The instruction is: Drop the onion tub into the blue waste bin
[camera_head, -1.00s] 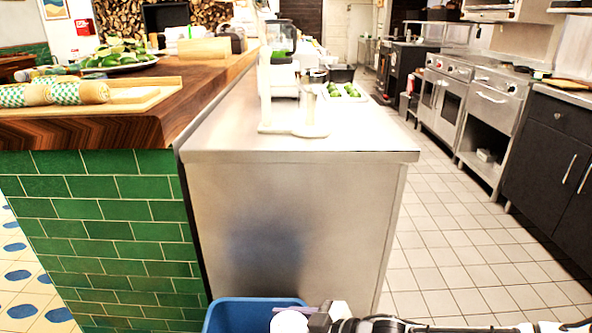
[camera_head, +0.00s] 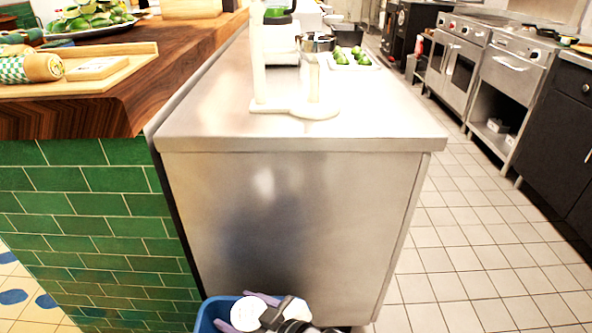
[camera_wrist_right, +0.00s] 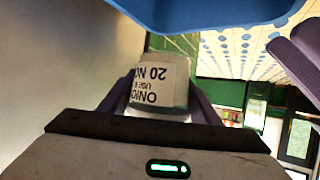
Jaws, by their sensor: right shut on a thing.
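The onion tub shows its round white lid (camera_head: 246,311) at the bottom of the head view. In the right wrist view the tub (camera_wrist_right: 158,88) is pale, with a white label that reads upside down. My right gripper (camera_head: 250,312) is shut on it, a purple finger on either side. The blue waste bin (camera_head: 207,314) stands on the floor by the counter's end, partly hidden by the tub and gripper. The tub overlaps the bin's opening in the head view; its height above the rim is unclear. The bin's blue wall also shows in the right wrist view (camera_wrist_right: 205,12). My left gripper is out of view.
The steel counter (camera_head: 290,180) rises just beyond the bin, with a white stand (camera_head: 300,108) and a tray of green produce (camera_head: 350,60) on top. A green-tiled wooden counter (camera_head: 85,205) is at left. The tiled floor (camera_head: 450,260) at right is clear.

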